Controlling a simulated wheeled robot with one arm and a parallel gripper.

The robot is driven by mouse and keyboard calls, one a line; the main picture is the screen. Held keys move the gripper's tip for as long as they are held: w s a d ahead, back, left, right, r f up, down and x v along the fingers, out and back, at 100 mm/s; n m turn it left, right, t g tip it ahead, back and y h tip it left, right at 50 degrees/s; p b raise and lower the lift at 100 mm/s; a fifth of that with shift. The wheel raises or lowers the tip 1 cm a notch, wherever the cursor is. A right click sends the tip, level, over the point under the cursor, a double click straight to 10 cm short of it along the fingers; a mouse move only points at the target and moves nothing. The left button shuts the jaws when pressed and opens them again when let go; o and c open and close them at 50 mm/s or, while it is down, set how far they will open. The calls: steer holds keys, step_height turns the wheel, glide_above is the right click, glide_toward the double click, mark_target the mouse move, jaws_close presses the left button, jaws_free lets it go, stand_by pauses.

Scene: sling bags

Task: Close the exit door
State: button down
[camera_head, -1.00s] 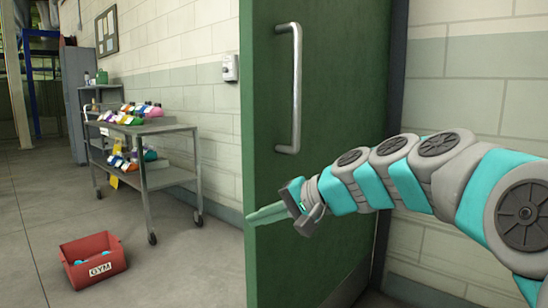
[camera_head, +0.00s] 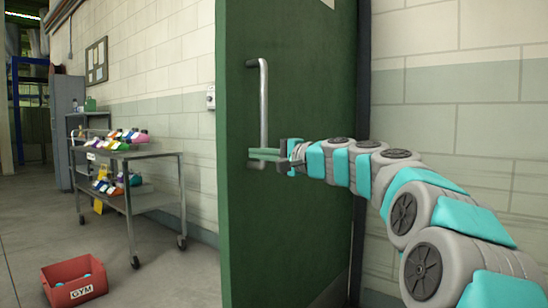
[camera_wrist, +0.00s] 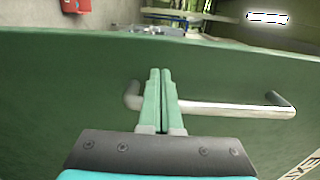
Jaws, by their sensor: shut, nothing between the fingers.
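The green exit door (camera_head: 310,220) stands open, its free edge toward the left and the wall behind it on the right. A long metal handle (camera_head: 264,100) runs vertically on its face. My gripper (camera_head: 252,153) is shut and empty, with its fingertips at the lower end of the handle. In the wrist view the two green fingers (camera_wrist: 159,95) are pressed together in front of the handle bar (camera_wrist: 220,108) near one end. Whether they touch the bar or the door, I cannot tell.
A metal cart (camera_head: 158,197) with several colourful bags stands left of the door along the wall. A red GYM bin (camera_head: 75,284) sits on the floor at the lower left. Grey cabinets (camera_head: 69,120) stand farther back. Floor between bin and door is clear.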

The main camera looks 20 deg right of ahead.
mark_target(236, 152)
steer(key=shift+x, duration=2.6)
